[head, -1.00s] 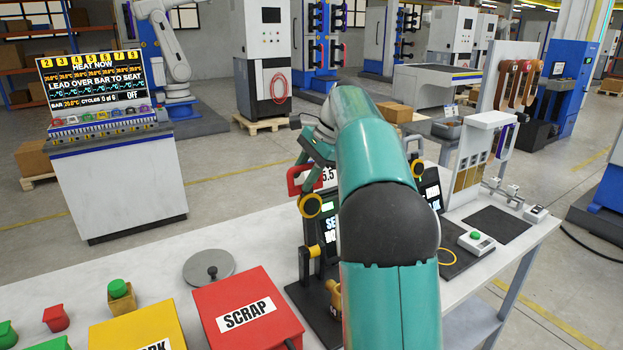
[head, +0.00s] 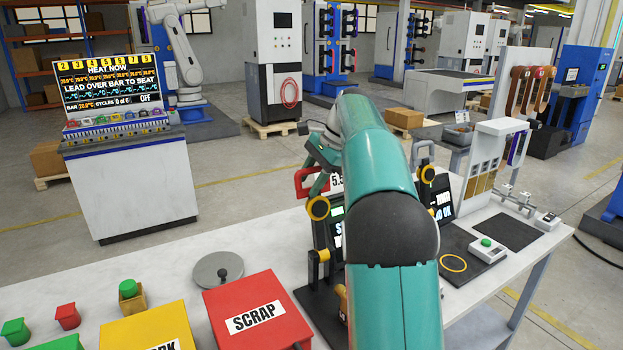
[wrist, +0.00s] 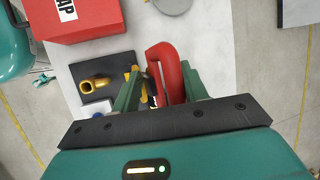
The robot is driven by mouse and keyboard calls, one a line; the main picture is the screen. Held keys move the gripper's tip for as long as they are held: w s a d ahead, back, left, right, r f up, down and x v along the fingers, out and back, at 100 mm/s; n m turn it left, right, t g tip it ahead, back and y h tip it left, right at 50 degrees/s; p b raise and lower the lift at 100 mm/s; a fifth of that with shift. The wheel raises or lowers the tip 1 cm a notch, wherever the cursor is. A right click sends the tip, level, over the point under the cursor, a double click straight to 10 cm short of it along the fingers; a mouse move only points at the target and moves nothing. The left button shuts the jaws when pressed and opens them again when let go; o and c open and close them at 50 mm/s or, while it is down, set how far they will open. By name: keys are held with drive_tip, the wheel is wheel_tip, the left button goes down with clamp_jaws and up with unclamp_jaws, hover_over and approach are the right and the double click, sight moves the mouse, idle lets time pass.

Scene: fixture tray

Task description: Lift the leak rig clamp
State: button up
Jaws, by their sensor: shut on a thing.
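In the head view my gripper (head: 324,156) is at the handle, partly hidden by my arm. The rig's black base (head: 318,304) sits on the white table, and my arm covers much of the rig. In the wrist view a brass fitting (wrist: 95,84) lies on a black plate.
A red SCRAP box (head: 257,312) and a yellow box (head: 150,328) stand left of the rig. A grey round lid (head: 217,270) lies behind the SCRAP box. Right of the rig are a dark mat (head: 505,233) and a green-button box (head: 487,249).

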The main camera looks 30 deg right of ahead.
drive_tip(key=v, duration=1.2)
idle(0.6)
drive_tip(key=shift+d, duration=0.1)
